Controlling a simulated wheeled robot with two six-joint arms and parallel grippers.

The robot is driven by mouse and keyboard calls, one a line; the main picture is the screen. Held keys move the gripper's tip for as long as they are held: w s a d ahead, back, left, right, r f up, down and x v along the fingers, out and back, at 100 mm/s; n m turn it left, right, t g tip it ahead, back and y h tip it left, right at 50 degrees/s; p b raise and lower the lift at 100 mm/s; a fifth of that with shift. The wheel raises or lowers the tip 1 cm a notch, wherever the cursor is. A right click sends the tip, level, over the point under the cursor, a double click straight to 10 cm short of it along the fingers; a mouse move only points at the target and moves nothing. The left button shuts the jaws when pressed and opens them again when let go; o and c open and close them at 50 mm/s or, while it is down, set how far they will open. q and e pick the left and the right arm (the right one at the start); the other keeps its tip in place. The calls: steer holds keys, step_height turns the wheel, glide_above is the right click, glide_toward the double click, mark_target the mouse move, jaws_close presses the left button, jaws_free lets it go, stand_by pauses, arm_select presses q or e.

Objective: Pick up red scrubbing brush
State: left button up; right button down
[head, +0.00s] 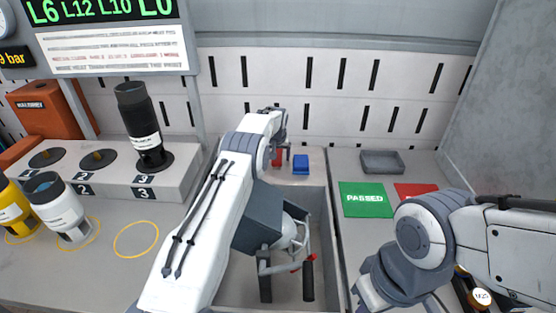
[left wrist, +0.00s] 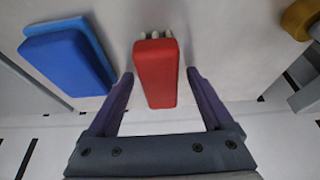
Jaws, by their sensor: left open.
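The red scrubbing brush (left wrist: 156,76) lies between the two spread fingers of my left gripper (left wrist: 159,74) in the left wrist view, with a gap on both sides. Its pale bristles show at the upper end. In the head view, only a small part of the red brush (head: 278,158) shows below the end of my left arm; the arm hides the rest, and the left fingers are hard to make out. My right arm comes in from the right; dark purple parts near its end (head: 368,295) show at the bottom, but its jaw opening is not clear.
A blue block (left wrist: 66,60) lies close beside the brush; it also shows in the head view (head: 300,164). Black and white cylinders stand left.

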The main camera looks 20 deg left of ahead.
mark_target(278, 151)
arm_select(q)
jaws_close()
steer(key=shift+r, duration=0.15)
steer(key=shift+r+p, duration=0.2)
steer(key=shift+p, duration=0.2)
step_height(278, 151, up, 4)
steer(key=shift+f+b, duration=0.1)
steer(key=shift+b, duration=0.35)
steer(key=s+d+r+b, duration=0.2)
steer(key=s+d+r, duration=0.3)
steer(key=d, duration=0.5)
steer(key=shift+v, duration=1.05)
